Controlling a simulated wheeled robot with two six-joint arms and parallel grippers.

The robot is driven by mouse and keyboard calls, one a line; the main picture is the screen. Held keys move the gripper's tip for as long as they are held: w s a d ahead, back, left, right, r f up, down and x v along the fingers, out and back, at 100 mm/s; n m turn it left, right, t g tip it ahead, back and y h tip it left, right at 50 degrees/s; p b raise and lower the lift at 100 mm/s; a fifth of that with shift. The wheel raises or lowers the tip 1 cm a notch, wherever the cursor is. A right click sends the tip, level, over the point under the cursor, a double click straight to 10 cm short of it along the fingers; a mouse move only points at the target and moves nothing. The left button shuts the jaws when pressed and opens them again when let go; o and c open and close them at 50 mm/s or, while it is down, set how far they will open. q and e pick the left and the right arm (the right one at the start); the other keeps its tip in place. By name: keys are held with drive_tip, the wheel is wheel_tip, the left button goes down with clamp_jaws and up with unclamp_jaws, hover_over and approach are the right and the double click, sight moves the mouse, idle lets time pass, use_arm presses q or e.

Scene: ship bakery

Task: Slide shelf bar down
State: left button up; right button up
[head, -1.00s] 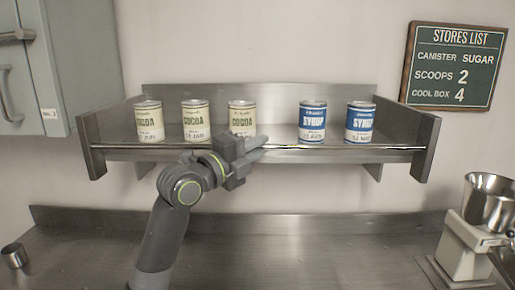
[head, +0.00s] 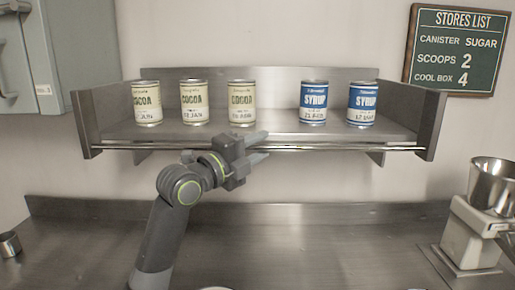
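The shelf bar (head: 340,148) is a thin shiny metal rod across the front of the wall shelf (head: 280,129). It runs between the two side panels, near their lower ends. It lies below the cans, at about the height of the shelf's front edge. My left gripper (head: 264,145) is at the bar, a little left of its middle. Its two fingers point right and are spread apart, one above and one below the bar's line. I cannot tell whether they touch it. The gripper hides part of the bar. My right gripper is not in view.
Cocoa cans (head: 194,103) and two blue syrup cans (head: 362,104) stand on the shelf. A steel counter (head: 330,250) lies below, mostly clear. A scale with a metal bowl (head: 492,188) is at the right, a small cup (head: 10,244) at the left.

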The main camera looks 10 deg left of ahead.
use_arm(q)
drive_tip(key=shift+s+a+f+b, duration=0.2)
drive_tip(key=shift+s+a+b, duration=0.05)
drive_tip(key=shift+s+b, duration=0.1)
drive_tip(key=b+v, duration=0.4)
drive_tip(key=v, duration=1.2)
drive_tip(key=shift+s+b, duration=0.25)
drive_tip(key=shift+b, duration=0.15)
drive_tip(key=shift+a+r, duration=0.1)
drive_tip(key=shift+r, duration=0.05)
